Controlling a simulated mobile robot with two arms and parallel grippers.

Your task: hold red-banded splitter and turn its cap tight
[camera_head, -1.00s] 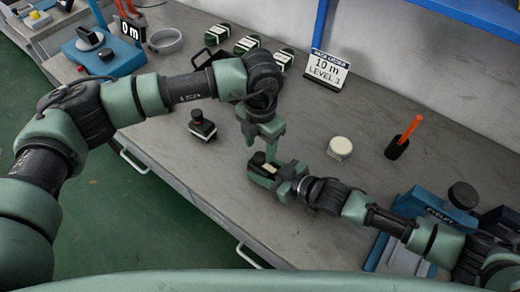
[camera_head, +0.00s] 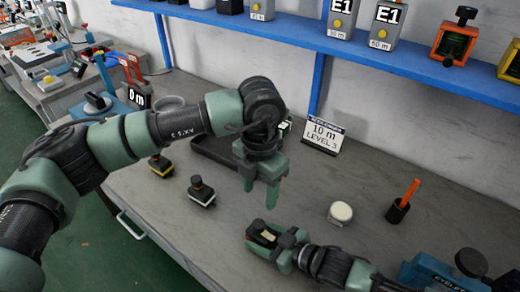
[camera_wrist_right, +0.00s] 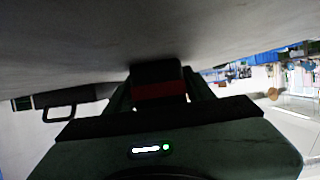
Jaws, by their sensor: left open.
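The red-banded splitter is a dark block with a red band (camera_wrist_right: 160,92), seen between my right gripper's fingers in the right wrist view. In the head view my right gripper (camera_head: 268,238) lies low over the bench, shut on this splitter (camera_head: 262,235), whose band I cannot make out there. A dark part shows on its upper side; I cannot tell how the cap sits. My left gripper (camera_head: 259,194) points down just above and behind it, open and empty, with its fingers apart from the splitter.
A white-banded splitter (camera_head: 201,192) and a yellow-banded one (camera_head: 160,165) stand left on the bench. A dark tray (camera_head: 215,152) is partly behind my left arm. A round cream piece (camera_head: 340,212), an orange-handled tool in a holder (camera_head: 402,202) and a blue device (camera_head: 435,272) are right.

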